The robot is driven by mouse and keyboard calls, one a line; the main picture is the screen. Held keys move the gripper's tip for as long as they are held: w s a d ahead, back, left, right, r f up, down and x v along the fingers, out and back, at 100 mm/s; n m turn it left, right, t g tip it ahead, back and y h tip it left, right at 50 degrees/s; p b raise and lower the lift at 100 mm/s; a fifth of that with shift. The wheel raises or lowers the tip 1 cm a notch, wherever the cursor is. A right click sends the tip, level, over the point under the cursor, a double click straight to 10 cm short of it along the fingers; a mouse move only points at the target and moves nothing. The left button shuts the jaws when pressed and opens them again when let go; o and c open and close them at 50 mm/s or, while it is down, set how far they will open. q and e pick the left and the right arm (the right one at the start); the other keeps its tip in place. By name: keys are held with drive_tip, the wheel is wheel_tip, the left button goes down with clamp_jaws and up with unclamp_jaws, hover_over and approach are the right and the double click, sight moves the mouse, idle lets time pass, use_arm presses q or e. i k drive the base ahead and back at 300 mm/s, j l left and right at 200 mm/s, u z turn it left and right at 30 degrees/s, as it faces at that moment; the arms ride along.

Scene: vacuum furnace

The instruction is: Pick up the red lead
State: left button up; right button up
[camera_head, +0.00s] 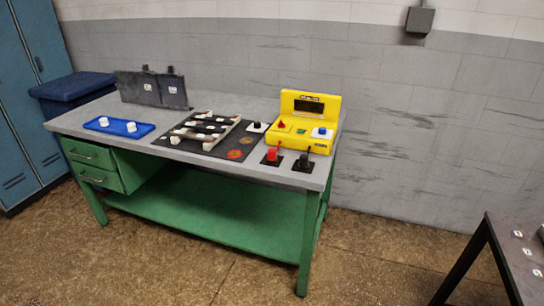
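A red lead (273,153) stands on a small dark pad at the front right of a green workbench's grey top. A similar black lead (303,160) stands on its own dark pad just to its right. Behind them is a yellow instrument (308,108) with a dark screen and a small red part on its front. No gripper and no arm of mine shows in the head view.
The workbench (215,173) also carries a blue tray (104,134), a dark mat (243,150) under a rack-like fixture (205,129), and dark upright plates (153,89). A dark table (509,242) stands at the lower right. The floor (345,250) between them is clear.

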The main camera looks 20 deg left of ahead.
sight(271, 158)
drive_tip(key=u, duration=0.5)
drive_tip(key=i+l+u, duration=0.2)
drive_tip(key=u, duration=0.3)
drive_tip(key=i+l+u, duration=0.15)
drive_tip(key=l+u, duration=0.3)
drive_tip(key=i+l+u, duration=0.15)
drive_tip(key=l, duration=0.25)
drive_tip(key=i+l+u, duration=0.1)
drive_tip(key=l, duration=0.3)
